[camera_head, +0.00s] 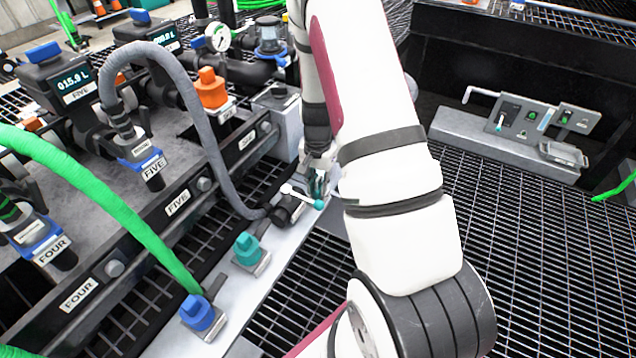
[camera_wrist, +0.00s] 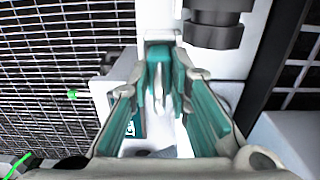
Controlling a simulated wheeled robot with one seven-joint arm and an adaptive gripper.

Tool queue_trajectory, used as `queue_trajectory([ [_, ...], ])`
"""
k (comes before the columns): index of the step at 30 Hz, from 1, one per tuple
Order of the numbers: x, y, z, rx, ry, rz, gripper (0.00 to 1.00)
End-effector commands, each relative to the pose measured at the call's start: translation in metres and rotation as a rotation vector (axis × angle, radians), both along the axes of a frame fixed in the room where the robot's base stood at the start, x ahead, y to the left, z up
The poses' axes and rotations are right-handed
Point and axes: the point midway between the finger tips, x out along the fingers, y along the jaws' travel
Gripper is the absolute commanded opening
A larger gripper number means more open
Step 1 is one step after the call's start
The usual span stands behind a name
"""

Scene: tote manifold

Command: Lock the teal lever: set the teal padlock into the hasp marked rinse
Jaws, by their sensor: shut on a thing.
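My gripper (camera_head: 317,182) points down over the pale rail, beside the white lever with a teal ball end (camera_head: 319,204). In the wrist view my gripper (camera_wrist: 159,92) has its teal-padded fingers closing in on a small teal and silver piece (camera_wrist: 158,72), which looks like the teal padlock. It is held between the fingertips, with much of it hidden by them. The lever sits on a dark valve (camera_head: 286,210). No hasp can be clearly made out, and no rinse marking is readable. A small plate with a white mark (camera_wrist: 131,128) shows beyond the left finger.
A grey hose (camera_head: 205,130) arches close by at left. A control panel (camera_head: 540,120) stands at right. Open floor grating lies between.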

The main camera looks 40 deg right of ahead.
Motion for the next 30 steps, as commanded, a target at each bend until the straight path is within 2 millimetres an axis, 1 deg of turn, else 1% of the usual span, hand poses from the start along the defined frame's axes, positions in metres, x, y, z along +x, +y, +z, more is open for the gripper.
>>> queue_trajectory([
  [3, 0.0, 0.0, -0.005, 0.0, 0.0, 0.0, 0.0],
  [12, 0.0, 0.0, -0.005, 0.0, 0.0, 0.0, 0.0],
  [13, 0.0, 0.0, -0.005, 0.0, 0.0, 0.0, 0.2],
  [14, 0.0, 0.0, -0.005, 0.0, 0.0, 0.0, 0.27],
  [15, 0.0, 0.0, -0.005, 0.0, 0.0, 0.0, 0.36],
  [16, 0.0, 0.0, -0.005, 0.0, 0.0, 0.0, 0.41],
  [26, 0.0, 0.0, -0.004, -0.001, -0.001, 0.0, 0.41],
  [30, 0.001, 0.0, 0.01, -0.002, -0.003, 0.001, 0.41],
])
